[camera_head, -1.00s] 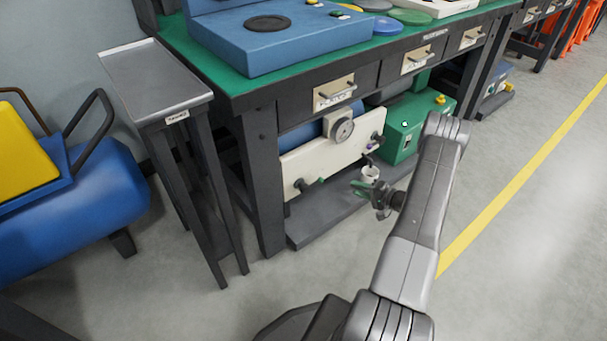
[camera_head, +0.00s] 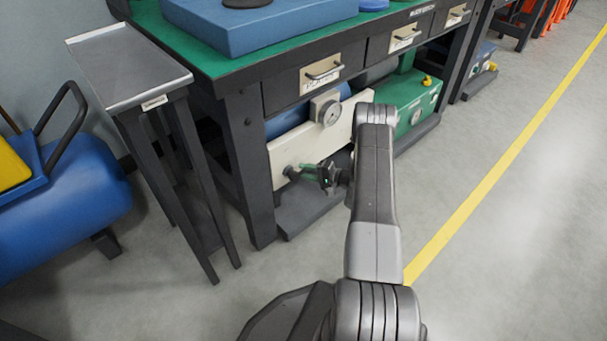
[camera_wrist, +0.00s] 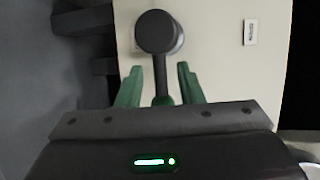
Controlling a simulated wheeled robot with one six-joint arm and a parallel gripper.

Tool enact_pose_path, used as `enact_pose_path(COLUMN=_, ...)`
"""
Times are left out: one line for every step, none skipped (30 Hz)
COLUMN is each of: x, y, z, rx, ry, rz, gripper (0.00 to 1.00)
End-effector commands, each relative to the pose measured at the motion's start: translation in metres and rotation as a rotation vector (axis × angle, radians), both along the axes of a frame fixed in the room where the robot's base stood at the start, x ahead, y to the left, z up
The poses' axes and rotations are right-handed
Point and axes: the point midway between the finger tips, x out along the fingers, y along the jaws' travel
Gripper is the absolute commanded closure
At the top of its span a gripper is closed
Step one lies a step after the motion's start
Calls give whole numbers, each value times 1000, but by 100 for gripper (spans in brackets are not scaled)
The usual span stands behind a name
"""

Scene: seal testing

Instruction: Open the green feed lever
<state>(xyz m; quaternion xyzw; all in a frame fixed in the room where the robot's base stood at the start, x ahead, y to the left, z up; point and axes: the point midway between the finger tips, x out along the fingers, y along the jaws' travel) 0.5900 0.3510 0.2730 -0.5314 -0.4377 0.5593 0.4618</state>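The feed lever (camera_head: 289,172) sits low on the left part of the cream panel under the bench. In the wrist view the lever (camera_wrist: 160,34) shows as a round, dark grey-green end with a narrow stem running down toward me. My gripper (camera_head: 308,171) is close in front of the lever in the head view. In the wrist view my gripper (camera_wrist: 157,82) is open, one green finger on each side of the stem, with visible gaps. The round end lies beyond the fingertips. Part of the stem is hidden by the gripper body.
The cream panel (camera_head: 285,150) carries a gauge (camera_head: 330,112). A green box (camera_head: 412,100) stands to its right. The bench leg (camera_head: 250,165) and a tall side stand (camera_head: 130,75) are at left. A white label (camera_wrist: 250,32) is beside the lever. Open floor lies at right.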

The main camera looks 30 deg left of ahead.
Motion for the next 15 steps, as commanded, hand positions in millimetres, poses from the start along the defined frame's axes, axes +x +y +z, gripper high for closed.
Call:
enact_pose_path(x=0, y=5, z=-2, rx=0, ry=-1, rz=1, gripper=66)
enact_pose_path(x=0, y=8, z=-3, rx=1, ry=-1, rz=0, gripper=66)
enact_pose_path(x=0, y=10, z=-3, rx=1, ry=-1, rz=0, gripper=66)
enact_pose_path(x=0, y=12, z=-3, rx=1, ry=-1, rz=0, gripper=66)
enact_pose_path(x=0, y=13, z=-3, rx=1, ry=-1, rz=0, gripper=66)
enact_pose_path(x=0, y=14, z=-3, rx=1, ry=-1, rz=0, gripper=66)
enact_pose_path(x=0, y=14, z=-3, rx=1, ry=-1, rz=0, gripper=66)
enact_pose_path(x=0, y=15, z=-3, rx=1, ry=-1, rz=-1, gripper=66)
enact_pose_path(x=0, y=15, z=-2, rx=0, ry=-1, rz=-1, gripper=66)
enact_pose_path(x=0, y=15, z=-2, rx=0, ry=0, rz=-1, gripper=66)
enact_pose_path(x=0, y=15, z=-2, rx=0, ry=0, rz=-1, gripper=66)
enact_pose_path(x=0, y=15, z=-2, rx=0, ry=0, rz=-1, gripper=66)
enact_pose_path(x=0, y=14, z=-2, rx=0, ry=0, rz=-1, gripper=66)
enact_pose_path(x=0, y=14, z=-2, rx=0, ry=0, rz=-1, gripper=66)
enact_pose_path(x=0, y=14, z=-2, rx=0, ry=0, rz=-1, gripper=74)
